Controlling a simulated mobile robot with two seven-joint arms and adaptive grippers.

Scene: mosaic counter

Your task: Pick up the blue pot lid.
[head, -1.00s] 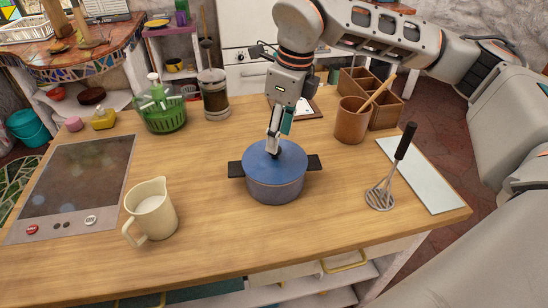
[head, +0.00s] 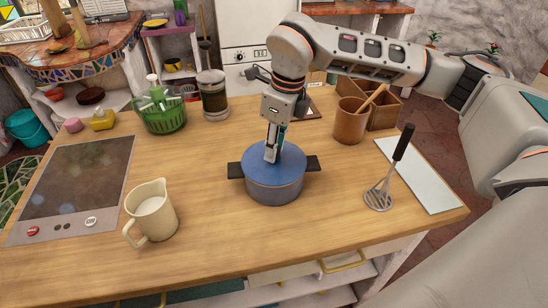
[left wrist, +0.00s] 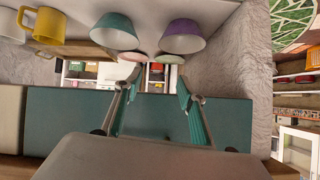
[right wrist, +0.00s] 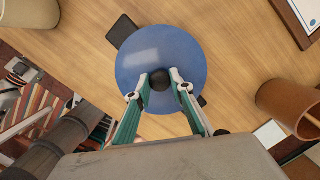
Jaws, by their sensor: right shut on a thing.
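The blue pot lid (head: 290,158) rests on the blue pot (head: 274,188) in the middle of the counter. The lid is a round blue disc in the right wrist view (right wrist: 186,50), with a dark round knob (right wrist: 159,80) at its centre. My right gripper (right wrist: 159,76) is shut on the knob, a finger on each side. In the head view my right gripper (head: 271,158) reaches down from above and hides the knob. I see no gap between lid and pot. My left gripper (left wrist: 158,82) is open and empty, away from the pot.
A cream jug (head: 152,212) stands left of the pot, beside the cooktop (head: 75,180). A whisk (head: 381,195), a white board (head: 425,180) and a brown utensil pot (head: 349,125) are to the right. A green salad spinner (head: 162,115) stands behind. The counter front is clear.

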